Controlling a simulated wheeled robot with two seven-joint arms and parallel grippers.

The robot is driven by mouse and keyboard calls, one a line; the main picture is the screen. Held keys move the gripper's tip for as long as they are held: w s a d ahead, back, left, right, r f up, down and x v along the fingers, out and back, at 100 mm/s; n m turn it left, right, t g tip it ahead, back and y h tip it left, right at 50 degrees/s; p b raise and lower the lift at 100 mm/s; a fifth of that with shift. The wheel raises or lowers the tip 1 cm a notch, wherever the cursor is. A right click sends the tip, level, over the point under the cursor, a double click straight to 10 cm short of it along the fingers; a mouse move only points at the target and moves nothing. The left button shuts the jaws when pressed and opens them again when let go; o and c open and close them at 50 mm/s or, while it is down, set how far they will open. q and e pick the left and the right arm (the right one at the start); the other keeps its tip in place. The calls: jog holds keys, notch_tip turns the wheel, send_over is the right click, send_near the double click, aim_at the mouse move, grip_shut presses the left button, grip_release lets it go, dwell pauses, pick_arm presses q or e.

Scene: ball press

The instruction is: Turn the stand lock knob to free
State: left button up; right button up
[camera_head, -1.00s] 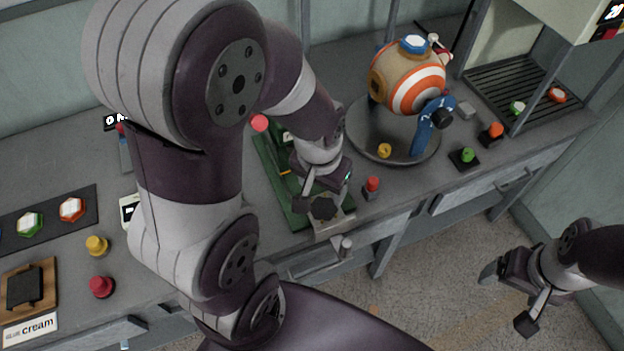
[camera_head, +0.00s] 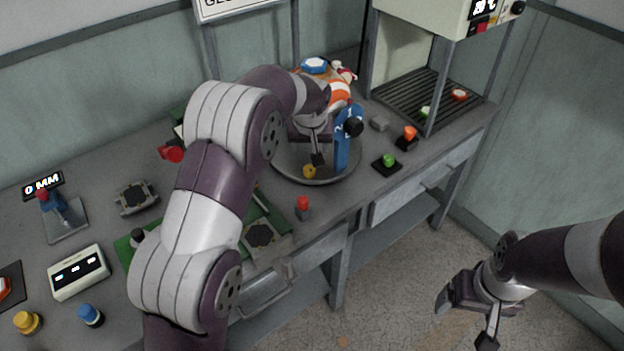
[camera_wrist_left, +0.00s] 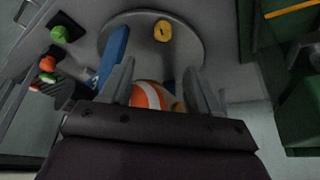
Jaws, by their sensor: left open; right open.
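I cannot tell which knob is the stand lock. The striped ball (camera_head: 338,93) is partly hidden behind my left arm. My left gripper (camera_head: 312,150) is open above the base, beside the upright, apart from the yellow knob; its fingers show before the ball in the wrist view (camera_wrist_left: 163,88). My right gripper (camera_head: 466,317) is open over the floor.
A red button (camera_head: 303,205) and a green button (camera_head: 388,161) stand near the table's front edge, with an orange button (camera_head: 408,137) behind. A slatted rack (camera_head: 410,100) is at the back right. The green press (camera_head: 262,215) is partly behind my left arm.

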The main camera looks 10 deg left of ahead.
aim_at(310, 169)
pick_arm(q)
jog(key=x, duration=0.6)
jog(key=p+x, duration=0.1)
jog(key=x, duration=0.6)
jog(key=shift+s+a+f, duration=0.15)
jog(key=shift+s+f, duration=0.05)
jog(key=c, duration=1)
jog(key=n+b, duration=0.2)
jog(key=b, duration=0.1)
jog(key=shift+f+y+b, duration=0.3)
jog(key=shift+f+y, duration=0.05)
jog(key=shift+y, duration=0.05)
jog(key=shift+r+n+g, duration=0.2)
jog(key=shift+n+g, duration=0.1)
jog(key=shift+n, duration=0.2)
jog(key=shift+r, duration=0.25)
jog(key=o, duration=1)
